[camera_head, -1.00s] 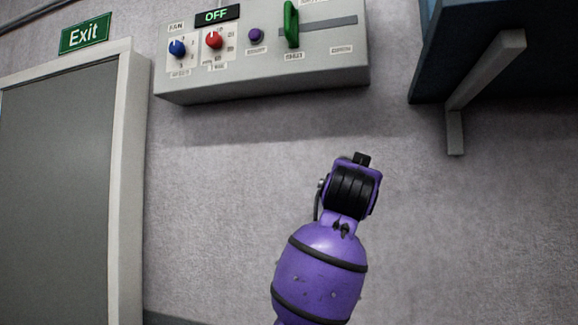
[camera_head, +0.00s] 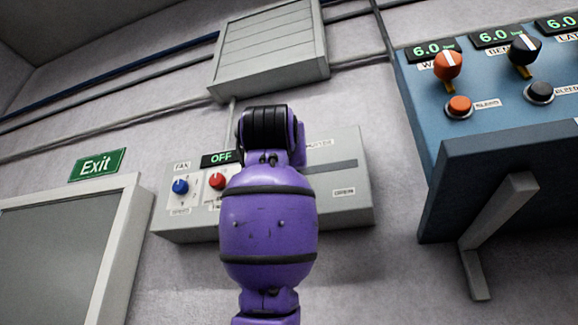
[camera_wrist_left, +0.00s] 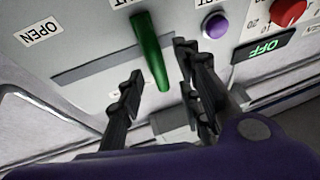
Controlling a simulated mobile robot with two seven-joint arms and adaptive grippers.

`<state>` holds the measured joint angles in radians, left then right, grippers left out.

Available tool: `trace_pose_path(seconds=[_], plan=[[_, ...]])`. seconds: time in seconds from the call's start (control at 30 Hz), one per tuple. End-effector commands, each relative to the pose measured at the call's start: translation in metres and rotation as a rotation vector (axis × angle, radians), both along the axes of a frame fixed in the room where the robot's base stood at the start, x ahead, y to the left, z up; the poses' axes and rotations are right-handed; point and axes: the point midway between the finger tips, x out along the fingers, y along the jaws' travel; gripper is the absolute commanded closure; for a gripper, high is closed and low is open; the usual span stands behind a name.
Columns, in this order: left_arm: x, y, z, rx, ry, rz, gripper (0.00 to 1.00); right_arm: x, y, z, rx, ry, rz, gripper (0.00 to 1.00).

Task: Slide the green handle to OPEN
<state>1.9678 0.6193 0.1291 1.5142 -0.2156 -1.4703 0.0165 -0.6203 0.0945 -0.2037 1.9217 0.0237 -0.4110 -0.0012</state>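The green handle (camera_wrist_left: 150,50) stands out from the grey control box (camera_head: 360,215) in the left wrist view. It is at the end of its slot (camera_wrist_left: 92,68) away from the OPEN label (camera_wrist_left: 38,32); the OPEN label also shows in the head view (camera_head: 344,191). My left gripper (camera_wrist_left: 160,88) is open, with its black fingers on either side of the handle's lower end. I see gaps beside the handle, but cannot tell whether either finger touches it. In the head view my purple arm hides the handle and the gripper. My right gripper is not in view.
A purple button (camera_wrist_left: 215,25), a red knob (camera_head: 217,181), a blue knob (camera_head: 180,187) and an OFF display (camera_head: 221,158) sit beside the handle. A blue panel (camera_head: 485,125) with knobs and a bracket juts out at right. A louvred box (camera_head: 268,50) hangs above.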

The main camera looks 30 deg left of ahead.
Motion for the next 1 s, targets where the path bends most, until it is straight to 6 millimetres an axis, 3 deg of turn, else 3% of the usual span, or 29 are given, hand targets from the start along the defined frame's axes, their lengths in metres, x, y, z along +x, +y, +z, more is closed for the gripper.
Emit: trace_pose_path(seconds=[0.2,0.47,0.73,1.0], plan=[[0.017,0.008,0.006,0.0,0.003,0.0,0.67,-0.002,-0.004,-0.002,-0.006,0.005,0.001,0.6],[0.018,0.008,0.007,0.001,0.001,-0.001,0.67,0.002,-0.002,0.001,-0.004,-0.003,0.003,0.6],[0.018,0.008,0.007,0.001,0.001,-0.001,1.0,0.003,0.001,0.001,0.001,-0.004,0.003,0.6],[0.019,0.008,0.007,0.001,0.003,0.0,1.0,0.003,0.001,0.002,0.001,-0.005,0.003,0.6]])
